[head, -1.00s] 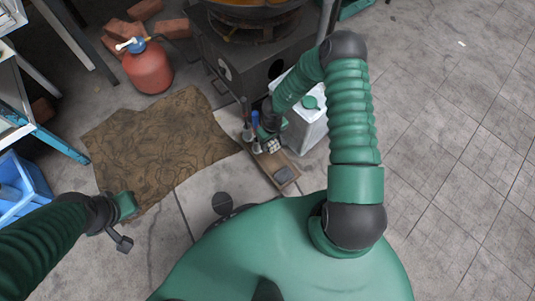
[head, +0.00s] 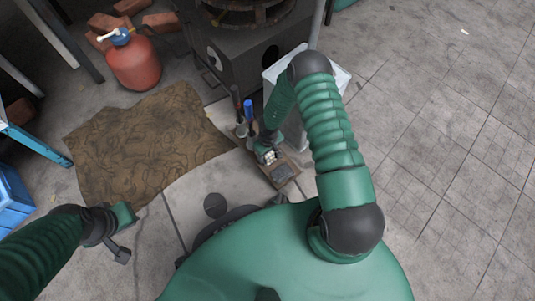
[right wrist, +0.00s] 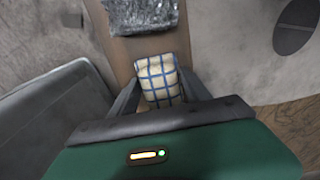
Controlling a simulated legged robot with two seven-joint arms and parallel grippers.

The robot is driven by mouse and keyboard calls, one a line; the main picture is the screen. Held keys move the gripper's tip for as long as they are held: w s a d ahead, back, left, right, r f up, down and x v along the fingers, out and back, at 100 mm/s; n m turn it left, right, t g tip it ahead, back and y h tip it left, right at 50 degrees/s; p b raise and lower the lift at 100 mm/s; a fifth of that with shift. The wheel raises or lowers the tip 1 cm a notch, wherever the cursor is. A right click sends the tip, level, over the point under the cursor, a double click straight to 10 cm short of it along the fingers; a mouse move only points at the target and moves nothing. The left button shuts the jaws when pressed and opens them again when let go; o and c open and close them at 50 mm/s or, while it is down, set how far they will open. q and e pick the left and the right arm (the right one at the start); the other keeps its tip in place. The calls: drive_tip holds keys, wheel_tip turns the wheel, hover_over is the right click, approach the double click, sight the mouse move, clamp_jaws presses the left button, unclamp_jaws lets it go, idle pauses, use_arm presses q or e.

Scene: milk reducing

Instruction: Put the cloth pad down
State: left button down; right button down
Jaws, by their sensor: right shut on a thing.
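The cloth pad (right wrist: 159,80), cream with a blue check, sits between the fingers of my right gripper (right wrist: 158,92) in the right wrist view. The right gripper (head: 266,150) is shut on it. In the head view the pad (head: 268,157) is small and partly covered by the gripper. I cannot tell whether the pad touches the board. My left gripper (head: 121,233) is at the lower left over the floor, away from the pad; its jaws are unclear.
A blue-handled tool (head: 248,111) stands at the far end. A white container (head: 293,128) is to the right, a brown cloth (head: 145,145) to the left.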

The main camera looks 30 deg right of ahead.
drive_tip(key=c, duration=0.5)
unclamp_jaws()
wheel_tip(320, 180, up, 12)
drive_tip(key=p, duration=0.8)
drive_tip(key=shift+s, duration=0.15)
drive_tip(key=shift+d, duration=0.1)
